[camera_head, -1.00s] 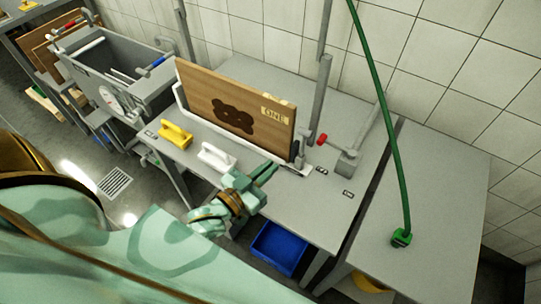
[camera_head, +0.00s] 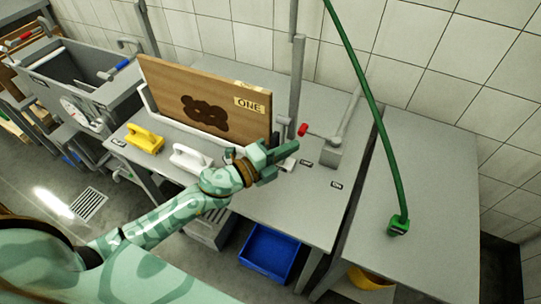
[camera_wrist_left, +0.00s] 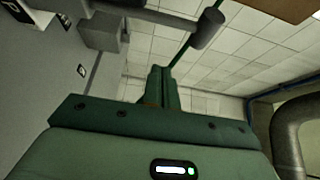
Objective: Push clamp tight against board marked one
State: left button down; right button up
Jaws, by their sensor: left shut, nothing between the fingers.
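The wooden board marked ONE (camera_head: 235,92), with a dark bear-shaped mark, stands upright in a white holder on the grey table. The clamp (camera_head: 332,155) is a grey block with a rod and red end (camera_head: 303,129), right of the board's right edge. A gap shows between the red end and the board. My left gripper (camera_head: 295,148) is shut and empty, its tips just below the red end; contact cannot be told. In the left wrist view its closed fingers (camera_wrist_left: 158,88) point toward the clamp's rod end (camera_wrist_left: 208,28). My right gripper is not in view.
White (camera_head: 190,158) and yellow (camera_head: 145,139) handled tools lie along the table's front. A green hose (camera_head: 375,110) hangs to a green fitting (camera_head: 398,226) on the right table. A blue bin (camera_head: 268,252) sits below. A tiled wall stands behind.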

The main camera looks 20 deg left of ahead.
aim_at(268, 133)
pick_arm(q)
jog(key=w+a+b, duration=0.1)
jog(key=w+a, duration=0.1)
jog(key=shift+w+a+f, duration=0.1)
jog(key=shift+w+a, duration=0.25)
jog(key=shift+a, duration=0.1)
jog(key=a, duration=0.3)
jog(key=shift+w, duration=0.1)
jog(key=shift+a, duration=0.35)
